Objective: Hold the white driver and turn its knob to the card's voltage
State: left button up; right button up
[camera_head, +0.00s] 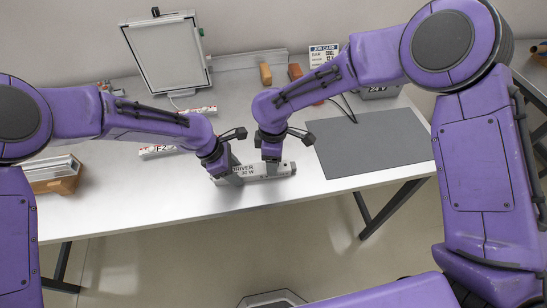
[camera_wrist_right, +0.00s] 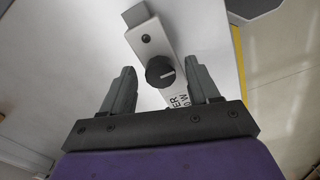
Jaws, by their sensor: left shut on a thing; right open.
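The white driver (camera_head: 258,171), lettered "DRIVER 30 W", lies near the front edge of the table. My left gripper (camera_head: 229,177) is shut on its left part. My right gripper (camera_head: 271,163) is above the driver's right part. In the right wrist view the driver (camera_wrist_right: 142,38) runs between the open fingers of my right gripper (camera_wrist_right: 160,88). Its round black knob (camera_wrist_right: 160,71) with a pale pointer mark sits between the fingertips, with a gap on each side. The job card (camera_head: 323,55) stands at the back; its small print, including the voltage, is hard to read.
A grey mat (camera_head: 375,150) lies to the right, with a box marked "24 V" (camera_head: 379,91) behind it. A framed light panel (camera_head: 166,53) stands at the back left. A labelled strip (camera_head: 157,151) and a brown tray (camera_head: 56,180) lie left. Orange-brown blocks (camera_head: 265,74) stand at the back.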

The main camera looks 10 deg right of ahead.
notch_tip(320, 180, up, 12)
dwell(0.3)
pick_arm(q)
jog(key=o, duration=1.3)
pick_arm(e)
jog(key=shift+f, duration=0.1)
